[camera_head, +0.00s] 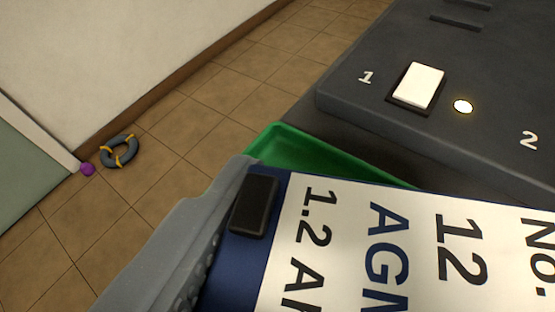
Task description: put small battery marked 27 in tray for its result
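A small blue battery (235,275) with a white label fills the lower right, close to the camera. Its label reads "No.", "12", "AGM" and "1.2 A", cut off by the picture's edge; the number after "No." is out of view. My gripper (254,205) shows as a grey finger with a dark pad against the battery's left end; the other finger is hidden or out of view. It appears shut on the battery. A green tray (290,148) lies beyond the battery, partly covered by it.
A dark grey panel (350,60) stands at the upper right, marked "1" and "2", with a white switch (419,85) and a lit lamp (463,106). A grey-yellow ring (106,155) and purple ball (87,169) lie on the otherwise clear tiled floor.

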